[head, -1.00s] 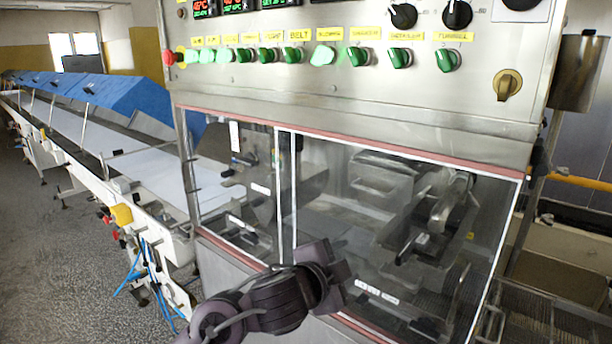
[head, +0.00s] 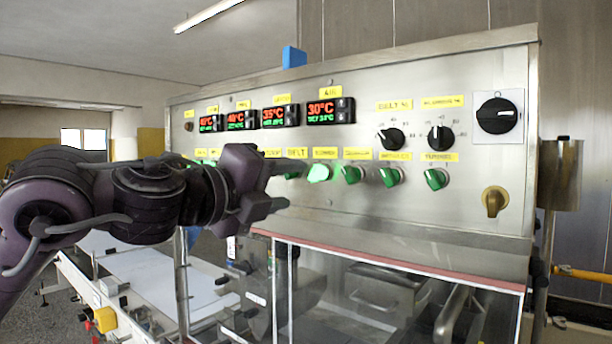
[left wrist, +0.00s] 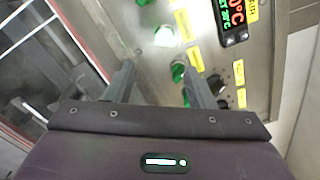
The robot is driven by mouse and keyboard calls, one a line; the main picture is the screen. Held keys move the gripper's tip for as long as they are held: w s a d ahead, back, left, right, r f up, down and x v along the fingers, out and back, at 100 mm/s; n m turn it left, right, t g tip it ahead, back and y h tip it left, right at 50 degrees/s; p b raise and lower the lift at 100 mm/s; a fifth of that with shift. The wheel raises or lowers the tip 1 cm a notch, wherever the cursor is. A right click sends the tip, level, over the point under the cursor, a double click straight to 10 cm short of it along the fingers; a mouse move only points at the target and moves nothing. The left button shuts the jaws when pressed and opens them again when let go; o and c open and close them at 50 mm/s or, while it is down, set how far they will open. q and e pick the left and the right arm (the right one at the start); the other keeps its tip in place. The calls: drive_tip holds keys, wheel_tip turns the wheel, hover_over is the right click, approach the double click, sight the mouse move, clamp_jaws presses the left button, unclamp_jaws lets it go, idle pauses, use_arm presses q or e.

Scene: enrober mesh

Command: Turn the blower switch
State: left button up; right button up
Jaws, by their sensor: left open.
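A lit pale-green knob (head: 318,173) sits on the steel panel under a yellow label that seems to read BLOWER, though the print is blurred. It also shows glowing in the left wrist view (left wrist: 164,36). An unlit green knob (head: 351,174) is to its right. In the left wrist view this unlit knob (left wrist: 177,72) appears between my fingers, nearer the right one. My left gripper (head: 280,188) is open and empty in front of the panel's lower left, hiding some switches. Its two fingers (left wrist: 157,88) point toward the panel; contact cannot be told. My right gripper is out of view.
More green knobs (head: 435,179), black dials (head: 440,138) and temperature displays (head: 331,111) crowd the panel. A brass-coloured rotary handle (head: 495,201) sits at the lower right. Clear doors (head: 390,300) lie below the panel, with a conveyor (head: 150,285) to the left.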

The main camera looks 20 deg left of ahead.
sight(313, 174)
use_arm(q)
drive_tip(key=w+p, duration=0.1)
drive_tip(key=w, duration=0.1)
drive_tip(key=w+d+r+p, duration=0.1)
drive_tip(key=w+p, duration=0.1)
drive_tip(key=w, duration=0.1)
drive_tip(key=shift+w+d+r, duration=0.15)
drive_tip(key=shift+w+r, duration=0.05)
drive_tip(key=shift+w, duration=0.1)
drive_tip(key=shift+w+d+f, duration=0.1)
drive_tip(key=shift+w+d, duration=0.1)
drive_tip(key=shift+w, duration=0.4)
drive_tip(key=c, duration=1)
